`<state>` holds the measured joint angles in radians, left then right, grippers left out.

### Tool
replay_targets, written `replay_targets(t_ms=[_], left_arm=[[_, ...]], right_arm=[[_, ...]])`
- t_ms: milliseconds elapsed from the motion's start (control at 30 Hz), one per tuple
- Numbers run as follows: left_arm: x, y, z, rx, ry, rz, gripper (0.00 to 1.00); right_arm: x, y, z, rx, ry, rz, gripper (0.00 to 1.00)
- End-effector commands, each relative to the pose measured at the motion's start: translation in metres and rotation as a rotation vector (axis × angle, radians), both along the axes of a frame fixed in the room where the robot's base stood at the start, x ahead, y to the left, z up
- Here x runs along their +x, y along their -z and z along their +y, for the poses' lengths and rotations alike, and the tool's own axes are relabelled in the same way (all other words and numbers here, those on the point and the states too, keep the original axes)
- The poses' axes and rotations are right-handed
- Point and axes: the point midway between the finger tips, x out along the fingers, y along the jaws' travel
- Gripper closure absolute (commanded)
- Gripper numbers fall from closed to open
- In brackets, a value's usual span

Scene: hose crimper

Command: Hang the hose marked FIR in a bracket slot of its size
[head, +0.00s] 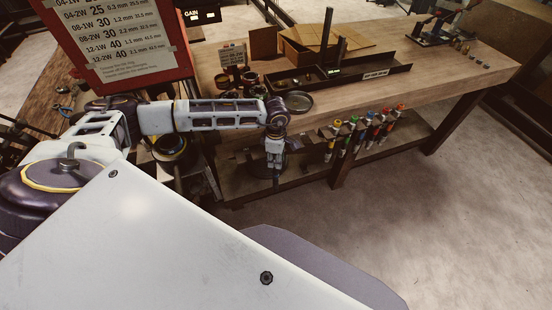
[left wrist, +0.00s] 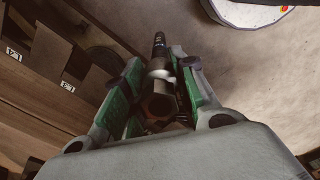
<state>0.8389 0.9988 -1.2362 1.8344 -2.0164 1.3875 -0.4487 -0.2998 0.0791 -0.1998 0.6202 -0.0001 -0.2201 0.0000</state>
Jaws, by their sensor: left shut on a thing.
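My left gripper (head: 274,164) hangs down in front of the bench's near edge in the head view. In the left wrist view, my left gripper (left wrist: 157,100) is shut with its green-padded fingers on either side of a dark hose (left wrist: 160,45). A brownish hex fitting (left wrist: 157,106) and a pale metal collar show between the fingers. I cannot read any FIR marking on the hose. Several slim pieces with coloured tops (head: 367,130) hang in a row along the bench's front edge. No slot sizes can be read there. My right gripper is not in view.
The wooden bench (head: 440,80) carries a long dark tray (head: 365,78), a round dark dish (head: 298,102) and a cardboard box (head: 300,52). A red-framed size chart (head: 120,40) stands at upper left. Open floor (head: 400,220) lies in front of the bench.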

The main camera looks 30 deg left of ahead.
Motion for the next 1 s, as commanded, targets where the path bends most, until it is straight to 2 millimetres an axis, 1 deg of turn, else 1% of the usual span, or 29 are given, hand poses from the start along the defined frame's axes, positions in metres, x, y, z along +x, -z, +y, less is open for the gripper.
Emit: replay_targets(t_ms=[367,767,1000], left_arm=[[0.008,0.005,0.009,0.001,0.0,-0.002,1.0],[0.028,0.018,0.032,0.001,-0.001,-0.002,1.0],[0.041,0.017,0.047,0.0,-0.001,-0.002,1.0]], right_arm=[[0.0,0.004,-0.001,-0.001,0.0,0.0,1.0],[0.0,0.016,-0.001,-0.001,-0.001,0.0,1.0],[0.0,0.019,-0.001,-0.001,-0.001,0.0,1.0]])
